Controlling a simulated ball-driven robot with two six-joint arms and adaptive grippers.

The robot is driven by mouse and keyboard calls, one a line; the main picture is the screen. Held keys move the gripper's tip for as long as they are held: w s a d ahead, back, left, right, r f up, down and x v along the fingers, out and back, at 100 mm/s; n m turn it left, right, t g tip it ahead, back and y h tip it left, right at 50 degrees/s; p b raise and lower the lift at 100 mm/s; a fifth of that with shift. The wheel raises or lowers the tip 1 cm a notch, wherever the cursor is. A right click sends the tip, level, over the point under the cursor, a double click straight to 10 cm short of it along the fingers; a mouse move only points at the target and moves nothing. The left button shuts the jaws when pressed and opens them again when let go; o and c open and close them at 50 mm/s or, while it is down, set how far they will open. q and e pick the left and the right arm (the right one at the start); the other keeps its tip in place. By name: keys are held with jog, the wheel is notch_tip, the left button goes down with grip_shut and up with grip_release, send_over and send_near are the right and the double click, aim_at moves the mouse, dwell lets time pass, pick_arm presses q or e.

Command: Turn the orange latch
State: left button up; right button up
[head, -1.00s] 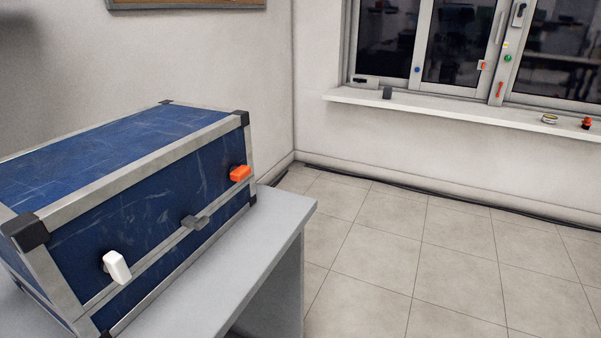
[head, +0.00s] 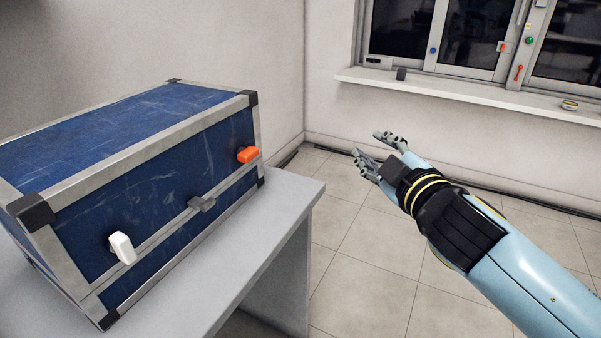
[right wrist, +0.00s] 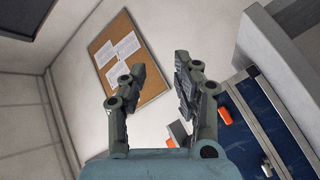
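The orange latch (head: 248,154) sits on the front face of a blue case (head: 150,185) with metal edges, near its right end. A white latch (head: 122,248) is on the same face toward the left, and a grey catch (head: 202,203) lies between them. My right gripper (head: 372,150) is open and empty, to the right of the case and apart from it. In the right wrist view its two fingers (right wrist: 158,85) are spread, and the orange latch (right wrist: 224,115) shows right of them, with the case (right wrist: 280,120) beyond. My left gripper is not in view.
The case stands on a grey table (head: 285,195), whose right edge lies between it and my right arm. Tiled floor (head: 350,255) is clear there. A windowsill (head: 460,92) with small objects runs along the back wall. A corkboard (right wrist: 128,62) hangs on a wall.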

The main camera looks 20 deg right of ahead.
jog(key=w+a+r+n+t+y, duration=0.2)
jog(key=w+a+n+y, duration=0.2)
jog(key=a+n+y, duration=0.4)
jog(key=n+g+y, duration=0.5)
jog(key=n+y, duration=0.1)
jog(key=n, duration=0.3)
send_near(253, 156)
jog(key=w, duration=0.1)
jog(key=shift+a+x, duration=0.25)
jog(key=shift+x, duration=4.05)
jog(key=shift+s, duration=0.25)
grip_shut()
jog(key=m, duration=0.3)
jog(key=shift+f+m, duration=0.1)
jog(key=shift+m, duration=0.3)
jog(key=m, duration=1.3)
jog(key=shift+m, duration=0.4)
jog(key=shift+o, duration=1.3)
grip_release()
